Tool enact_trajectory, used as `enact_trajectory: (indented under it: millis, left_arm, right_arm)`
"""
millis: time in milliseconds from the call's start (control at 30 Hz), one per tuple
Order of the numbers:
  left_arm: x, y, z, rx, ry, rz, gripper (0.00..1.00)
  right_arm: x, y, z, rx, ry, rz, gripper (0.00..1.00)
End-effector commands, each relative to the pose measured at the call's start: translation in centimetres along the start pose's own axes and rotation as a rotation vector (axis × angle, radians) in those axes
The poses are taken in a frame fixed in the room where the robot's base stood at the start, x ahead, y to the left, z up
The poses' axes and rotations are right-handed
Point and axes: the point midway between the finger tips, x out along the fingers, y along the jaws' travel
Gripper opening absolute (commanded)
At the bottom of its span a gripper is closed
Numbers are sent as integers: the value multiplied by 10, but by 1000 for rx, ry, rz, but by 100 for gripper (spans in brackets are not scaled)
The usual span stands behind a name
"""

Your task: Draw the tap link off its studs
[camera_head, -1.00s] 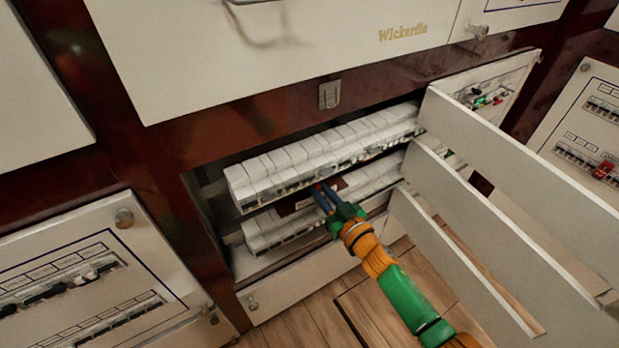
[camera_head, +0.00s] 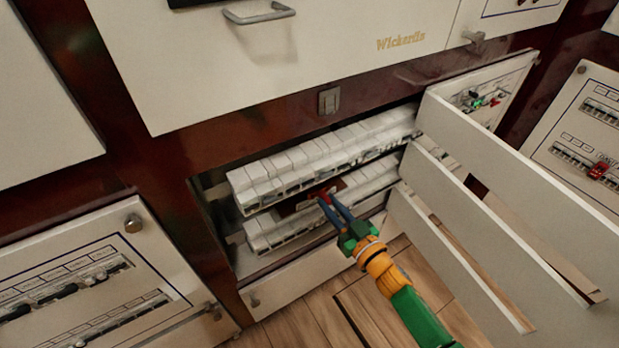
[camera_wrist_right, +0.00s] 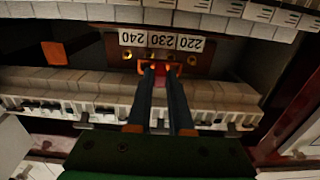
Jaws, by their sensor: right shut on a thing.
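The tap link (camera_wrist_right: 159,74) is a small red piece between the fingertips of my right gripper (camera_wrist_right: 160,70) in the right wrist view. The gripper is shut on it. Just beyond it is a dark brown board with brass studs (camera_wrist_right: 127,54) and a label strip (camera_wrist_right: 160,40) reading 240, 230, 220 upside down. I cannot tell whether the link touches the studs. In the head view my right gripper (camera_head: 328,200) reaches into the open cabinet at the brown board (camera_head: 290,207), between two breaker rows. My left gripper is out of view.
The upper breaker row (camera_head: 310,160) and lower breaker row (camera_head: 285,230) lie close above and below the gripper. Open white door panels (camera_head: 480,215) stand to the right of the arm. The wooden floor (camera_head: 310,310) below is clear.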

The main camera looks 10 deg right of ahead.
Motion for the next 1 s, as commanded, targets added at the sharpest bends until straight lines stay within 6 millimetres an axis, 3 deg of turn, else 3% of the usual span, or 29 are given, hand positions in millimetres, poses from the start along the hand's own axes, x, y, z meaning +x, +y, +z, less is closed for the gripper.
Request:
enact_trajectory:
  millis: [500,1000]
  left_arm:
    - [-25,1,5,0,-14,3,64]
    - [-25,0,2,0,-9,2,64]
  right_arm:
    - [-57,0,-2,0,-1,1,0]
    - [-61,0,-1,-2,1,0,0]
